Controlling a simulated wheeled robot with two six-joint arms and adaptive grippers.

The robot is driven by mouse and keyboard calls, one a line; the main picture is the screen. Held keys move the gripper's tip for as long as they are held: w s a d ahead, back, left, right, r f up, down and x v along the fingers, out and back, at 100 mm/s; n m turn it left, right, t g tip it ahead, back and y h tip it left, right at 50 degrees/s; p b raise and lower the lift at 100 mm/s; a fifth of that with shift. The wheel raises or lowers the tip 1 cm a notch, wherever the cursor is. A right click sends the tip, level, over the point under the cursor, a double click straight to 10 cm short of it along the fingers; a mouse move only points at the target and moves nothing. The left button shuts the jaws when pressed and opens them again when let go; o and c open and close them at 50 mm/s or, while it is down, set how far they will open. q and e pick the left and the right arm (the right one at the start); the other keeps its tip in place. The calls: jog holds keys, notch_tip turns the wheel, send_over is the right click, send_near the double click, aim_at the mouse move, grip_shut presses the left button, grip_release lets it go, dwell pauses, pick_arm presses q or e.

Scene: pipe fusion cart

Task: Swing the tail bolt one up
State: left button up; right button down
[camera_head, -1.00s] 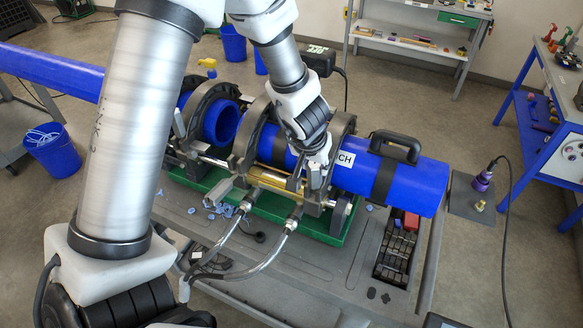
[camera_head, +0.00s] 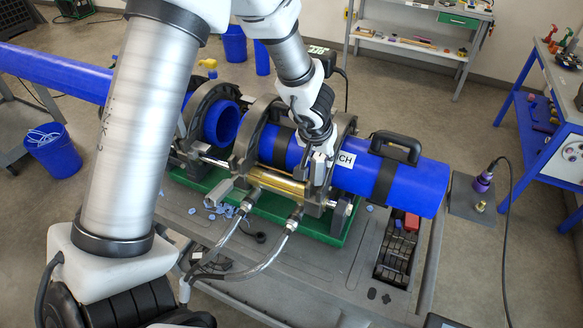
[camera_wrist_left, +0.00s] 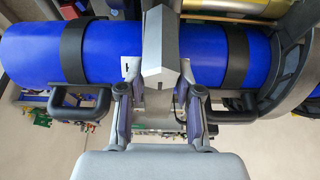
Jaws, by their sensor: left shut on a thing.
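The fusion machine with its dark clamp rings (camera_head: 258,137) grips the blue pipe (camera_head: 285,150). My left gripper (camera_head: 320,160) is at the right clamp ring, on its near side. It is shut on a grey bolt piece (camera_head: 318,172), which I take for tail bolt one. In the left wrist view the grey piece (camera_wrist_left: 160,62) has a peaked end and stands between the two fingers (camera_wrist_left: 159,112), in front of the blue pipe (camera_wrist_left: 90,52). The gripper hides part of the ring and the bolt's hinge. My right gripper is not in view.
A black handle (camera_head: 397,147) sits on the pipe right of the clamp. Two hoses (camera_head: 275,250) run from the machine's front. A black tool tray (camera_head: 393,258) is set in the cart at the right. Blue shavings (camera_head: 225,209) lie on the cart top.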

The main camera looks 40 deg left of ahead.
pick_arm(q)
jog(key=shift+w, duration=0.2)
jog(key=shift+w+a, duration=0.1)
jog(key=shift+w, duration=0.05)
jog(key=shift+w, duration=0.1)
jog(key=shift+w, duration=0.15)
jog(key=o, duration=1.5)
jog(key=shift+w+a+f, duration=0.1)
jog(key=shift+w+f, duration=0.05)
jog(key=shift+v, duration=4.65)
jog(key=shift+f, duration=0.1)
